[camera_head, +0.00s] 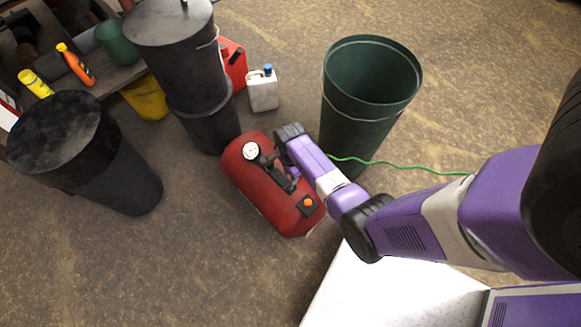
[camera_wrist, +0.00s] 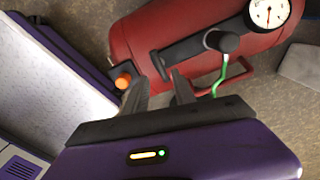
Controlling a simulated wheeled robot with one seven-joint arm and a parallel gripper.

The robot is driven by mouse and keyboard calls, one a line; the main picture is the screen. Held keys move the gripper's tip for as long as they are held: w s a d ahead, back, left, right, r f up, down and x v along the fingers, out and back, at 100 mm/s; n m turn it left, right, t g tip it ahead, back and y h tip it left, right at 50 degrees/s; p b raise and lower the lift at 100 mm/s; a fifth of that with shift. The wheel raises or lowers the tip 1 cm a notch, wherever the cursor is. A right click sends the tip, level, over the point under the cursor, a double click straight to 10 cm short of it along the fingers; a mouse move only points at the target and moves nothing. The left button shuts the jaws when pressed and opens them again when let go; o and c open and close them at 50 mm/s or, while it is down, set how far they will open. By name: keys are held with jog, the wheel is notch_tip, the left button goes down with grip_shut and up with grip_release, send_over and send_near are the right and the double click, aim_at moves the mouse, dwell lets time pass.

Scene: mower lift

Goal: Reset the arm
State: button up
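My purple arm reaches from the right in the head view, with my gripper (camera_head: 290,178) just above a red tank (camera_head: 262,205). In the wrist view my gripper (camera_wrist: 160,92) shows two dark fingers with a gap between them and nothing clearly held. The red tank (camera_wrist: 150,32) lies beyond the fingertips, with a black handle or valve, a white dial gauge (camera_wrist: 270,12) and an orange knob (camera_wrist: 123,81). Whether the fingers touch the tank is hard to tell.
An open green bin (camera_head: 365,120) stands right of the tank, close to my arm. A green hose (camera_head: 400,166) runs behind my arm. Black barrels (camera_head: 90,150) stand at left, and a white jug (camera_head: 263,92) behind the tank. The floor in front at left is clear.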

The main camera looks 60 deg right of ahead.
dwell(0.7)
jog(key=w+d+r+n+t+h, duration=0.3)
jog(key=w+d+r+n+t, duration=0.25)
jog(key=w, duration=0.25)
notch_tip(320, 180, up, 10)
jog(key=a+n+t+h+p, duration=0.1)
jog(key=a+n+t+h, duration=0.2)
jog(key=n, duration=0.4)
jog(key=s+a+r+n+t+y+p, duration=0.2)
jog(key=s+a+r+n, duration=0.1)
jog(key=s+a+r, duration=0.4)
jog(key=s+a+r+n+t+y+p, duration=0.1)
jog(key=s+a+r+n+t+y, duration=0.1)
jog(key=s+a+r+n, duration=0.2)
jog(key=s+a+r+n+t+y+p, duration=0.2)
jog(key=s+a+r+n, duration=0.2)
jog(key=s+a+r, duration=0.6)
jog(key=shift+s+a+r+p, duration=0.25)
jog(key=shift+s+r, duration=2.55)
jog(key=shift+r, duration=2.6)
